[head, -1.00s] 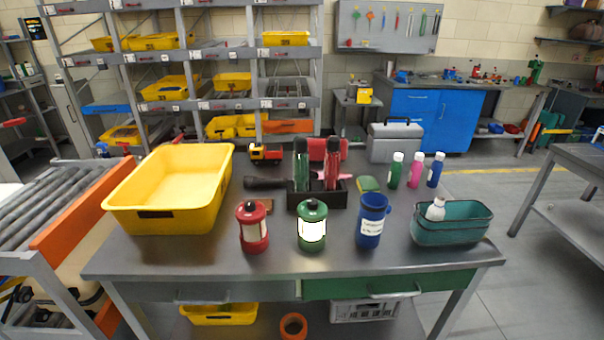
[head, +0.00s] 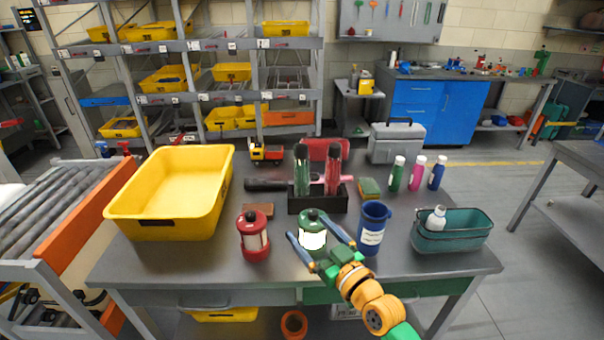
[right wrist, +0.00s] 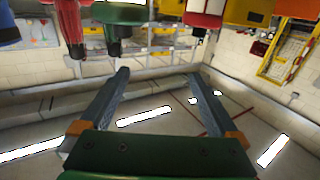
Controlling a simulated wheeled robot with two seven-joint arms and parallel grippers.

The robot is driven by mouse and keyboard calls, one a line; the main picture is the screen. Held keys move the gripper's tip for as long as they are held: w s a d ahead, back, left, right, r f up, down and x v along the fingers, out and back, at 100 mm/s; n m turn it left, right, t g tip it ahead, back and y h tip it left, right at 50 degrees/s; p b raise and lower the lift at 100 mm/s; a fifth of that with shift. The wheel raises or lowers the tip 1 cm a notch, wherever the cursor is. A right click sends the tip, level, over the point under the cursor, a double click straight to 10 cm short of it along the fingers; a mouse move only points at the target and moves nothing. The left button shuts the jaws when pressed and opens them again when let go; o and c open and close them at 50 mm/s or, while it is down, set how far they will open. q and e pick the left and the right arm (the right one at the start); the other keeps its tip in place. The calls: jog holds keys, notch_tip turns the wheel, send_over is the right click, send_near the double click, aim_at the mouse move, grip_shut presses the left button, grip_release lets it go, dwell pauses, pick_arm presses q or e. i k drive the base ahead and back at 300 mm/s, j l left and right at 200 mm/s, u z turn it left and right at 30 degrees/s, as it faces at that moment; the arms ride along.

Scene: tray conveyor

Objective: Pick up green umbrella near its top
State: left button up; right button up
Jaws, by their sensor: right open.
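The green umbrella (head: 301,172) stands upright in a black holder (head: 318,204) on the table, left of a red umbrella (head: 333,170). My right gripper (head: 311,228) is open and empty in the head view. It shows in front of the holder, its fingers overlapping the green lantern (head: 313,240) in the picture. In the right wrist view the open jaws (right wrist: 157,76) have nothing between them. A green object with a dark knob (right wrist: 121,14) hangs at the top of that view, which looks upside down; I cannot tell whether it is the lantern or umbrella. My left gripper is not visible.
A red lantern (head: 253,236) stands left of the gripper and a blue mug (head: 371,228) right of it. A yellow bin (head: 160,228) fills the table's left side. A teal basket (head: 451,243) and several small bottles are on the right.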

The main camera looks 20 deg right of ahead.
aim_at(301, 168)
jog(key=i+l, duration=0.2)
jog(key=i, duration=0.2)
jog(key=i+l, duration=0.2)
jog(key=i, duration=0.2)
